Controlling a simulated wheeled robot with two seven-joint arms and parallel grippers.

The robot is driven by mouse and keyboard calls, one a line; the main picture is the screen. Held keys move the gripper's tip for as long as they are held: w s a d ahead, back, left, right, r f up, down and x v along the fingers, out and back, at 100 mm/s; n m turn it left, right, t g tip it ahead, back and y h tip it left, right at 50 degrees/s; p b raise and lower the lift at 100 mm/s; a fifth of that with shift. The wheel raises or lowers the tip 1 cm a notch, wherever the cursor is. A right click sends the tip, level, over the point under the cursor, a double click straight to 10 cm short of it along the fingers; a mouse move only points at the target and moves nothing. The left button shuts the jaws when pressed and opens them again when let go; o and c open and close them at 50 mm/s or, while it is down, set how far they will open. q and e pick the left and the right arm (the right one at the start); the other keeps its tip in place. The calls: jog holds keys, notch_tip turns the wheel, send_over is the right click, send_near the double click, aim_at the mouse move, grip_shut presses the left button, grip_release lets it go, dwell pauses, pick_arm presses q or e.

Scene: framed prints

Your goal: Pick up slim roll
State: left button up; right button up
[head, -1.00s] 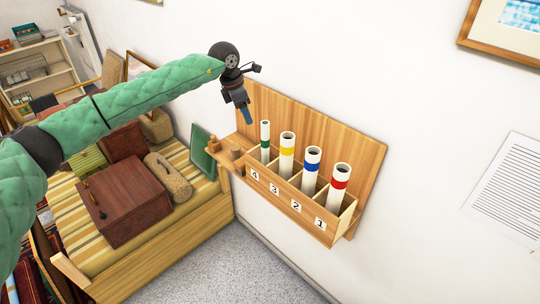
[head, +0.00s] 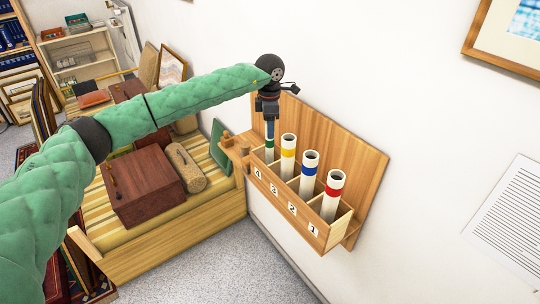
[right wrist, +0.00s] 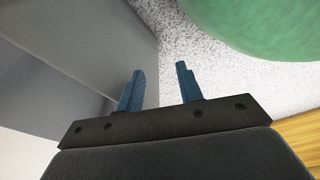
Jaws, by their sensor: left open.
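The slim roll (head: 269,154), white with a green band, stands upright in the leftmost compartment, numbered 4, of the wooden wall rack (head: 326,238). My left gripper (head: 270,134) points down at the top of this roll, its blue fingers open. The fingers cover the roll's upper end, and I cannot tell whether they touch it. My right gripper (right wrist: 158,80) shows in the right wrist view with its two blue fingers apart and nothing between them.
Thicker rolls with yellow (head: 288,155), blue (head: 309,172) and red (head: 333,192) bands stand to the right in the rack. Wooden pegs (head: 227,139) are at its left end. A bench with a brown box (head: 143,188) stands at left.

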pick_arm(q)
send_over(270, 155)
jog(key=w, duration=0.2)
notch_tip(270, 155, down, 4)
jog(key=shift+s+a+f, duration=0.1)
jog(key=shift+s+f, duration=0.1)
jog(key=shift+f, duration=0.05)
jog(key=shift+s+r, duration=0.1)
jog(key=c, duration=0.4)
grip_shut()
